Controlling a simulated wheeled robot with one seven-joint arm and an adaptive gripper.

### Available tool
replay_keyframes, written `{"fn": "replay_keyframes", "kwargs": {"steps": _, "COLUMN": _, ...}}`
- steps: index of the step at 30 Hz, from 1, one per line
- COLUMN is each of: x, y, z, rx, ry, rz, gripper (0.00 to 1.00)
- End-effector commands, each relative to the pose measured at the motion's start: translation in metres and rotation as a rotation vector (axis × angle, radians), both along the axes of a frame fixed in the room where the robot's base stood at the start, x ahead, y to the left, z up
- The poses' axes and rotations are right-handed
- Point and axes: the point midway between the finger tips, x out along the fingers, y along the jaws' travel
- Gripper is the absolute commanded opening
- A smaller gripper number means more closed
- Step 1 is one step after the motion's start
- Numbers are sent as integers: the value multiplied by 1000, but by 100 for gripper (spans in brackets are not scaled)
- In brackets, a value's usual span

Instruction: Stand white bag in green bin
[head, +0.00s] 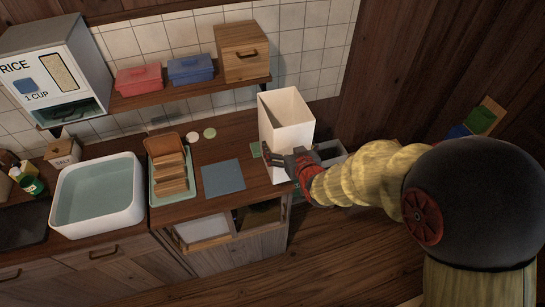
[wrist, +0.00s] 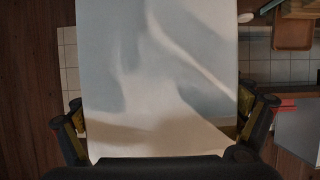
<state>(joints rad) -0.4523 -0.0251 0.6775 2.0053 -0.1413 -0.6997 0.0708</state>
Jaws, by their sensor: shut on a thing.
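The white bag (head: 289,119) is tall, open at the top and upright, at the right end of the wooden counter. My gripper (head: 279,161) is shut on its lower part, and the fingers hide some of its bottom. I cannot tell whether the bag touches the counter. In the wrist view the white bag (wrist: 160,75) fills the middle, with a finger of my gripper (wrist: 165,125) on each side. A green thing (head: 481,120), perhaps the green bin, shows at the far right, behind my arm, next to a blue one; its shape is partly hidden.
The counter holds a blue-grey mat (head: 223,179), a green tray (head: 160,196) with wooden pieces, and a white basin (head: 97,195). A shelf above bears a wooden box (head: 242,51) and red and blue boxes. A grey container (head: 333,151) is right of the bag. Floor is clear in front.

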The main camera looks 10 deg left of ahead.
Motion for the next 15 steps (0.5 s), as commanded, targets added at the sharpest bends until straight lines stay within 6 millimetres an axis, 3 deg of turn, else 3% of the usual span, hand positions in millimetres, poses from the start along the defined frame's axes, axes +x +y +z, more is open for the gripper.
{"fn": "replay_keyframes", "kwargs": {"steps": 1, "x": 1, "y": 8, "z": -16, "rx": -2, "ry": 6, "rz": 3, "gripper": 69}}
{"fn": "replay_keyframes", "kwargs": {"steps": 6, "x": 9, "y": 28, "z": -41, "rx": -2, "ry": 4, "rz": 1, "gripper": 69}}
{"fn": "replay_keyframes", "kwargs": {"steps": 15, "x": 14, "y": 42, "z": -57, "rx": -1, "ry": 2, "rz": 0, "gripper": 69}}
